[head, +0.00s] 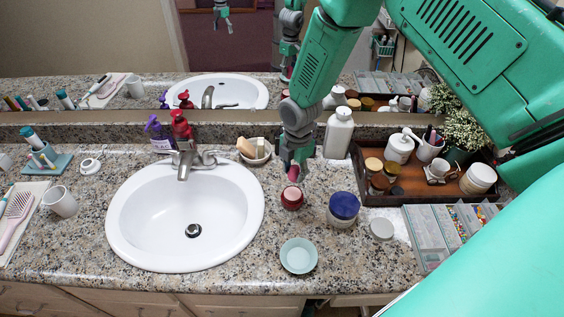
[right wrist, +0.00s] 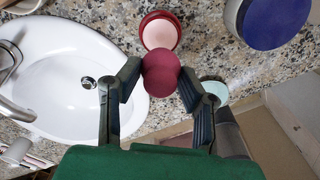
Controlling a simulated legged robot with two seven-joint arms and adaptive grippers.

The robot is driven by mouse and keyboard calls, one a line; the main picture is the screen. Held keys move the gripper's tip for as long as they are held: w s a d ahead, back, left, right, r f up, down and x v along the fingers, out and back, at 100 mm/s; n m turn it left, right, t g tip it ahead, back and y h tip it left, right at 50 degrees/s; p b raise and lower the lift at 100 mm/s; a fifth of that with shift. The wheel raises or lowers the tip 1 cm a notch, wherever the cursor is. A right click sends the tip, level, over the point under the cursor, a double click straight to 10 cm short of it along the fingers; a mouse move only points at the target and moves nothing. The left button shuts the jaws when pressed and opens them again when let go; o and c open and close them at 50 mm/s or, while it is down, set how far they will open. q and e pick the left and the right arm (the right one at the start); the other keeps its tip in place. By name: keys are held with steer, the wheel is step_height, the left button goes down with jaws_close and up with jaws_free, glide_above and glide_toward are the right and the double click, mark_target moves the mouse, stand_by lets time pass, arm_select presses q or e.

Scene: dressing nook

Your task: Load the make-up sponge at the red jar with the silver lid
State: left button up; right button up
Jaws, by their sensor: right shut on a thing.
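The red jar (head: 292,198) stands open on the granite counter, right of the sink, with pale pink content showing; it also shows in the right wrist view (right wrist: 159,32). A pale grey disc (head: 381,229), which looks like a lid, lies on the counter to the right. My right gripper (head: 293,166) is shut on the make-up sponge, a round dark pink piece (right wrist: 161,74) between both fingertips. In the head view the sponge (head: 293,174) is just above and behind the jar's mouth; I cannot tell whether they touch. My left gripper is not directly in view.
A blue-lidded jar (head: 343,208) stands close right of the red jar. A pale teal dish (head: 298,256) is in front. A brown tray (head: 385,199) with jars and cups is at the right. The sink (head: 150,230) is left. A mirror behind reflects the counter and my arms.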

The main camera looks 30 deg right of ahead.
steer(key=shift+w+a+f, duration=0.1)
steer(key=shift+w+f, duration=0.05)
steer(key=shift+f, duration=0.2)
steer(key=b, duration=0.4)
glide_above(291, 194)
step_height(291, 194, down, 5)
steer(key=shift+f, duration=0.25)
steer(key=shift+f+b, duration=0.55)
steer(key=shift+c, duration=0.2)
stand_by(1.4)
steer(key=shift+r, duration=0.1)
steer(key=shift+r+p, duration=0.85)
steer(key=shift+r, duration=0.1)
steer(key=shift+r+p, duration=1.8)
steer(key=shift+r, duration=0.75)
